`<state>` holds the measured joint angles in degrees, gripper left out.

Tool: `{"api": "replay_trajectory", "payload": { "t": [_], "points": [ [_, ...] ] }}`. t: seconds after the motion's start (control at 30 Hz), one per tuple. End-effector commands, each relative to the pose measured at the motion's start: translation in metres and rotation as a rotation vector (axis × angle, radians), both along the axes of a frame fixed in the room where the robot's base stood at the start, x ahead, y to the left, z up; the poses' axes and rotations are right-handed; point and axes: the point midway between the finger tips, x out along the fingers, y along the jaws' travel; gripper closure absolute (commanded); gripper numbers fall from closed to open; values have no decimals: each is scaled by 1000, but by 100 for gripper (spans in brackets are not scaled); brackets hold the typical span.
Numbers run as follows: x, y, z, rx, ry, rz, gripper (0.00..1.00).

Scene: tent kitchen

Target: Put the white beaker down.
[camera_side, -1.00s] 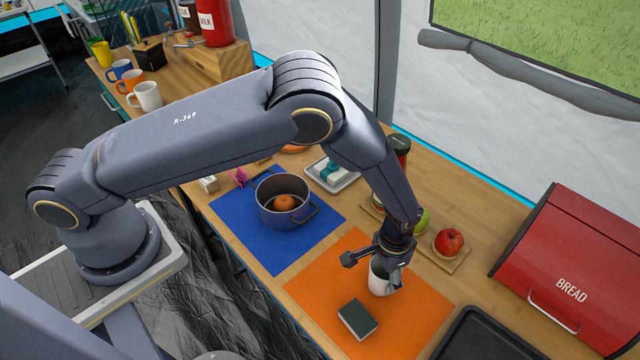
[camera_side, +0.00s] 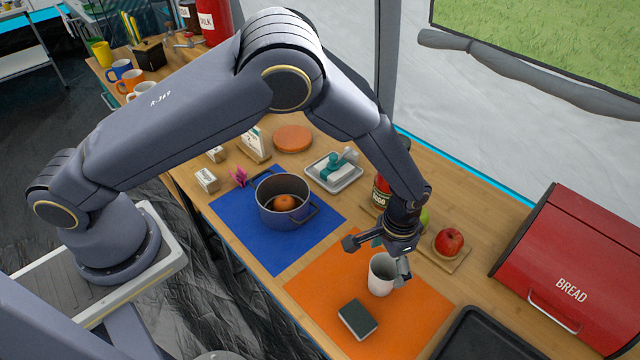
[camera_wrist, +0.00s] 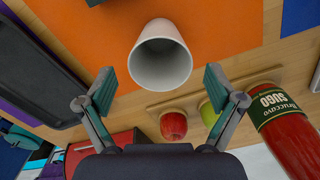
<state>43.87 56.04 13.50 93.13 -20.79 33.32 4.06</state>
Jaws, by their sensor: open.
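The white beaker (camera_side: 380,274) stands upright on the orange mat (camera_side: 318,290), near the mat's back edge. In the wrist view the white beaker (camera_wrist: 160,56) shows its open mouth, with the orange mat (camera_wrist: 90,25) around it. My gripper (camera_side: 380,256) is just above the beaker in the side view. In the wrist view my gripper (camera_wrist: 160,88) is open, with one finger on each side and clear gaps to the beaker. Part of the beaker's right side is hidden by a finger in the side view.
A green-and-dark sponge (camera_side: 358,319) lies on the mat in front of the beaker. A board with a red apple (camera_side: 449,241) is close behind, beside a red sauce jar (camera_wrist: 285,130). A pot (camera_side: 283,203) stands on the blue mat. A black tray (camera_side: 485,338) is at front right.

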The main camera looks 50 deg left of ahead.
Motion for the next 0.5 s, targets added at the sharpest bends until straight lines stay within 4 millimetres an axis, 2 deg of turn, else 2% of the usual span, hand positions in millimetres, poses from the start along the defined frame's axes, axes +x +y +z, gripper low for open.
{"api": "replay_trajectory", "payload": {
  "t": [0.03,0.1,0.43,0.5],
  "points": [
    [1,0,14,-3,-4,0,7],
    [1,0,29,-3,-4,1,7],
    [2,4,75,-8,-4,10,7],
    [4,13,95,-27,-13,31,7]
  ]
}}
